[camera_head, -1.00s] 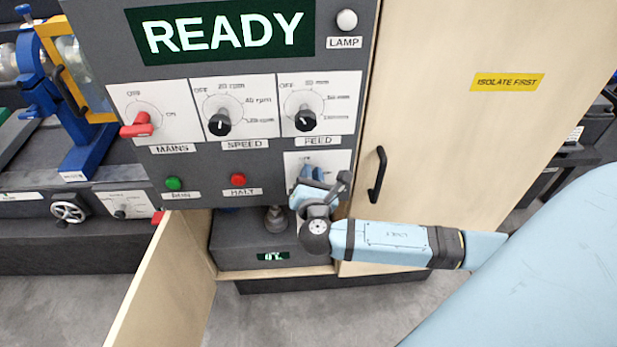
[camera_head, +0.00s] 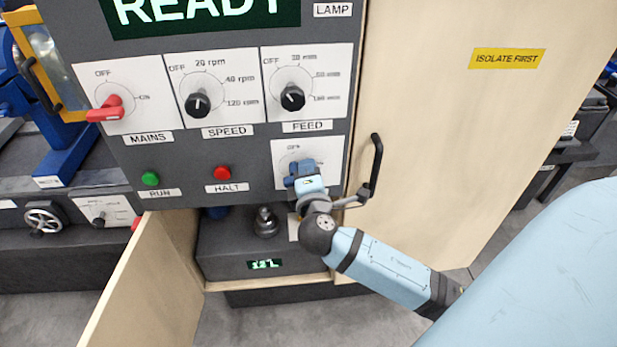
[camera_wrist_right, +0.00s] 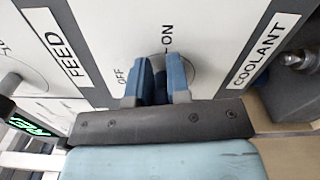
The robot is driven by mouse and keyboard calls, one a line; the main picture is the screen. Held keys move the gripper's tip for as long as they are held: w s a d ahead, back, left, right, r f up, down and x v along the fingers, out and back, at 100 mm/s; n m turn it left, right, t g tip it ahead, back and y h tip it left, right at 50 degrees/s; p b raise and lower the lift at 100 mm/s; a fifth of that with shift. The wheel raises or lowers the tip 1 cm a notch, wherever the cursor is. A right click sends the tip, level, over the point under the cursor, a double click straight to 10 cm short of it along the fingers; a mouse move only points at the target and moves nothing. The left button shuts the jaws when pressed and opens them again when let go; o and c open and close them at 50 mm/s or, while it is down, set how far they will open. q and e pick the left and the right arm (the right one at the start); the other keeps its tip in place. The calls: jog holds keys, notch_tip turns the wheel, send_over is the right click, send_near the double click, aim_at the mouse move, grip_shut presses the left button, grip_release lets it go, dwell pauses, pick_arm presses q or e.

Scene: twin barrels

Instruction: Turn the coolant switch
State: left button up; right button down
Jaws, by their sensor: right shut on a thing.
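The coolant switch plate (camera_head: 285,152) is a white plate under the FEED dial on the grey panel. In the right wrist view the plate shows OFF, ON and a COOLANT label (camera_wrist_right: 262,52). My right gripper (camera_head: 300,174) is at this plate. Its two blue fingers (camera_wrist_right: 160,82) are shut on the dark switch knob (camera_wrist_right: 160,92) between them. The fingers hide most of the knob, so its exact angle is hard to tell. The fingers lie between the OFF and ON marks in the wrist picture. My left gripper is not in view.
Above are the MAINS red handle (camera_head: 106,109), SPEED knob (camera_head: 198,104) and FEED knob (camera_head: 292,98). RUN (camera_head: 150,179) and HALT (camera_head: 222,172) buttons sit left. A black door handle (camera_head: 374,165) is close right of my gripper. An open lower door (camera_head: 150,285) juts out left.

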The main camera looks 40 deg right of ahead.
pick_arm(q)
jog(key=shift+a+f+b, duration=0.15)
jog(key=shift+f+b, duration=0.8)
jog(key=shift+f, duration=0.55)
pick_arm(e)
jog(key=shift+a+f+m, duration=0.15)
jog(key=shift+f+m, duration=0.45)
jog(key=shift+m, duration=0.6)
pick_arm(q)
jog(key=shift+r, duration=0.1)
pick_arm(e)
jog(key=c, duration=1.1)
grip_release()
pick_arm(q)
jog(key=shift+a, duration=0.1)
pick_arm(e)
jog(key=shift+a+r, duration=0.1)
jog(key=shift+r, duration=0.05)
jog(key=shift+s+a, duration=0.1)
jog(key=shift+s, duration=0.2)
pick_arm(q)
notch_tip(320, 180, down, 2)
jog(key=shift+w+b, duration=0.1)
jog(key=shift+b, duration=1.15)
pick_arm(e)
jog(key=v, duration=1.3)
